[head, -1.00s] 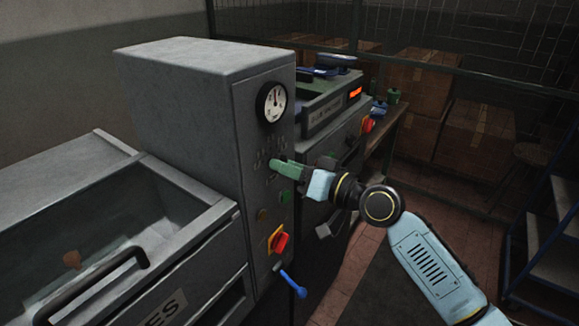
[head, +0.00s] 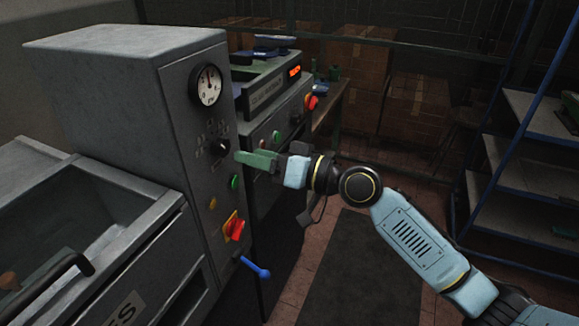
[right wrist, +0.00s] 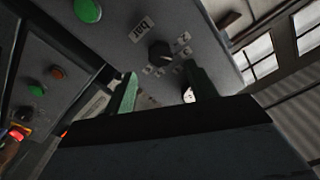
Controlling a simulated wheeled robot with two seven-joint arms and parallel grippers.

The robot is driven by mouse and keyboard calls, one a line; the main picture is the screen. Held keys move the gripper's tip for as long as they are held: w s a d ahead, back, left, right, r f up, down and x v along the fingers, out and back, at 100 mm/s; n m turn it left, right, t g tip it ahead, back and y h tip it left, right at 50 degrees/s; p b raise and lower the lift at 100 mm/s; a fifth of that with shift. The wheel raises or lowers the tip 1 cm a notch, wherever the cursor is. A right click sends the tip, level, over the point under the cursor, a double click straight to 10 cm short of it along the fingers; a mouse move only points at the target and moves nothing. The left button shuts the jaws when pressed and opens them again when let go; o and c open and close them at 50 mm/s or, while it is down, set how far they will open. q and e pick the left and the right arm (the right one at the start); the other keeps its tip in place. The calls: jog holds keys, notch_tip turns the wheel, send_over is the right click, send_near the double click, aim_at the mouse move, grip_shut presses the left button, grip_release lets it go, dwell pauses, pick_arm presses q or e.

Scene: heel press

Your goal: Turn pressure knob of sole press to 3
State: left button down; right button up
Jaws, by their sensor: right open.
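The press is a grey cabinet (head: 125,90) at left in the head view. Its black pressure knob (head: 218,147) sits on the front panel below a white gauge (head: 207,85), with small marks around it that are too small to read. The knob also shows in the right wrist view (right wrist: 160,51), beyond the fingers and with label plates around it. My right gripper (head: 256,160) has green fingers just right of the knob, apart from it. In the right wrist view its fingers (right wrist: 158,92) are spread with nothing between them. My left gripper is out of view.
Below the knob are a green button (head: 234,182), a red switch on yellow (head: 234,227) and a blue lever (head: 255,267). A second machine (head: 270,95) stands behind. Blue-framed shelves (head: 510,170) stand at right. Open floor lies between.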

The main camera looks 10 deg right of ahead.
jog(key=b+v, duration=0.1)
jog(key=v, duration=0.6)
jog(key=shift+s+d+b, duration=0.25)
jog(key=shift+d+b, duration=0.05)
